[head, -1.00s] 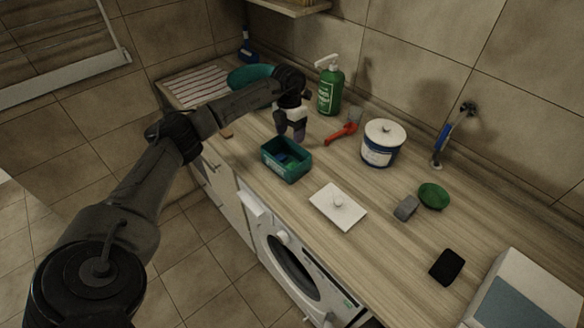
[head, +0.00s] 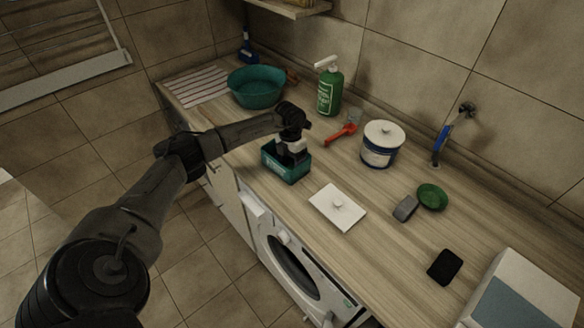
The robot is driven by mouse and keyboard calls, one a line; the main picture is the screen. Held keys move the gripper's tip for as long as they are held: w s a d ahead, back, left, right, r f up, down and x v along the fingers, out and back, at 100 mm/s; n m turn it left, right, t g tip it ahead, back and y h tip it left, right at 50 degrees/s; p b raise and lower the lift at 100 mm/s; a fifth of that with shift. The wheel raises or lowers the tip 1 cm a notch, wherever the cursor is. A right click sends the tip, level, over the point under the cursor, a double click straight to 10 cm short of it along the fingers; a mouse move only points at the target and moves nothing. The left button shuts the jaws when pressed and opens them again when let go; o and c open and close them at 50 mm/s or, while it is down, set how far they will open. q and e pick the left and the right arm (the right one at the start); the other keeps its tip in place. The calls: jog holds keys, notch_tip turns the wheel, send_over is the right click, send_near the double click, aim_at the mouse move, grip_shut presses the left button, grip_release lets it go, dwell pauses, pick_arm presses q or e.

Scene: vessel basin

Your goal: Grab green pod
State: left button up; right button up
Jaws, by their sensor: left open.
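My left gripper (head: 289,158) is over the teal box (head: 285,177), pointing down with its fingertips at or just inside the opening. It is open; I see nothing held between its fingers. The gripper hides most of the inside of the box, so its contents cannot be made out. No green pod can be made out clearly. A green rounded object (head: 432,197) lies on the counter at the right, far from the gripper; I cannot tell what it is. My right gripper is not in view.
A white lid with a knob (head: 337,206) lies in front of the box. A grey block (head: 405,208) and black sponge (head: 445,266) lie right.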

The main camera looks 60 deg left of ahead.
pick_arm(q)
notch_tip(320, 180, down, 2)
jog(key=shift+s+d+f, duration=0.1)
jog(key=shift+d, duration=0.05)
jog(key=shift+c, duration=0.5)
jog(key=c, duration=0.9)
